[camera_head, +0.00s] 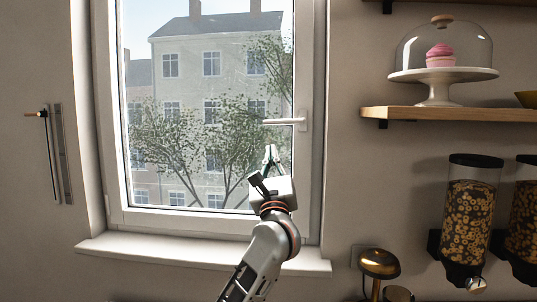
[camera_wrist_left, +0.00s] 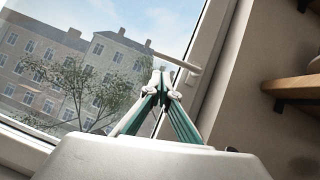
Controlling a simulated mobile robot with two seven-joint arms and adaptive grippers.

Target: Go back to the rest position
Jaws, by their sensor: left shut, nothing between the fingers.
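My left gripper (camera_head: 270,155) is raised in front of the window (camera_head: 225,110), its fingers pointing up and away from me. In the left wrist view its two green-sided fingers (camera_wrist_left: 162,84) meet at the tips, with nothing between them. The white window handle (camera_head: 290,121) is just above the fingertips in the head view. In the left wrist view the handle (camera_wrist_left: 172,58) also lies beyond the tips; I cannot tell the exact gap. The window looks closed. My right gripper is not in view.
A wooden shelf (camera_head: 450,114) with a domed cake stand (camera_head: 440,75) is on the right wall. Cereal dispensers (camera_head: 472,205) hang below it. A gold-topped object (camera_head: 379,263) stands low right of the window sill (camera_head: 200,257). The wall at left has a vertical bar (camera_head: 62,150).

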